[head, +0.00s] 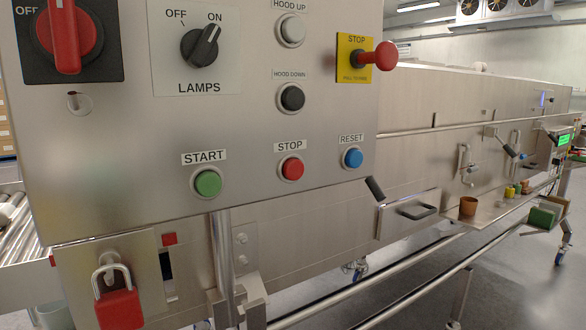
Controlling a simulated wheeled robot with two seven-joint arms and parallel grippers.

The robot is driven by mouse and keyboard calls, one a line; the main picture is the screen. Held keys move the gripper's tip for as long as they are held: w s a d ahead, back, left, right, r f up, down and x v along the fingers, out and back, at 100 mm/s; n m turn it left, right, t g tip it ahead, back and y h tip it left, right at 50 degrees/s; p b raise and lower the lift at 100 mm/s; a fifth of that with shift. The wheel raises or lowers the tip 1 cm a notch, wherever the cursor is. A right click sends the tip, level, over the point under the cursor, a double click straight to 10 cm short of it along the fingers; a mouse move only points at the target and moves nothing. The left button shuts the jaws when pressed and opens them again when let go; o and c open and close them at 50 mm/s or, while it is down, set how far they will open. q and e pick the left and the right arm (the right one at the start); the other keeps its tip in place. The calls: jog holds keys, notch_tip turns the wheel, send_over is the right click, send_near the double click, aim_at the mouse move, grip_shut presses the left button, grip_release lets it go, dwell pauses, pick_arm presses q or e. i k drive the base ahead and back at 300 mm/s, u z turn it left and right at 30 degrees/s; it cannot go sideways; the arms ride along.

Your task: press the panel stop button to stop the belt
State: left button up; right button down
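The stop button (291,168) is a round red push button in a metal ring on the steel control panel (130,140), in the lower middle, under a STOP label. The green START button (208,183) is to its left and the blue RESET button (352,158) to its right. A red mushroom emergency stop (377,57) on a yellow STOP plate sticks out at the panel's upper right. Neither of my grippers is in the head view.
A rotary red switch (66,35), a LAMPS knob (200,46) and white and black hood buttons sit above. A red padlock (119,307) hangs at lower left. The long steel tunnel (440,105) runs back right, with a shelf holding a brown cup (468,206). Open floor lies at right.

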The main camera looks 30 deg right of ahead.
aim_at(293, 168)
jog(key=u, duration=1.7)
jog(key=k, duration=0.5)
jog(key=z, duration=1.75)
